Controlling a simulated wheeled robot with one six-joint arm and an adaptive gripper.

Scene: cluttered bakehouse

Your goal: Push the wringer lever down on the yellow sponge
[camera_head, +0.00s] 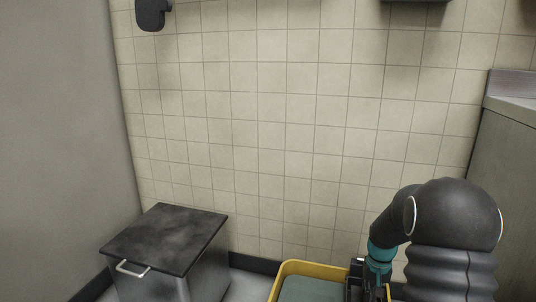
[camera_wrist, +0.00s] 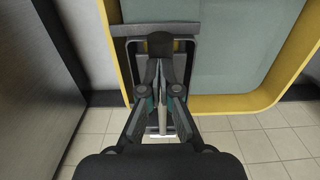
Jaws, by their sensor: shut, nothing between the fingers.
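A yellow bucket (camera_head: 318,264) with a grey-green inside stands at the bottom of the head view, partly cut off. It fills the upper right of the wrist view (camera_wrist: 235,103). A dark wringer frame (camera_wrist: 191,60) sits at its left end. A dark rounded piece (camera_wrist: 159,43), apparently the wringer lever's end, lies just beyond my gripper (camera_wrist: 158,66). My gripper is shut and empty, its fingertips close to that piece; contact cannot be told. A small yellow patch (camera_wrist: 178,45) beside it may be the sponge, which is otherwise hidden.
A steel bin (camera_head: 165,241) with a dark lid and handle stands at the left by the tiled wall. A grey counter (camera_head: 512,130) is at the right. A grey panel (camera_wrist: 45,75) rises close on the left in the wrist view. Tiled floor (camera_wrist: 265,145) lies below.

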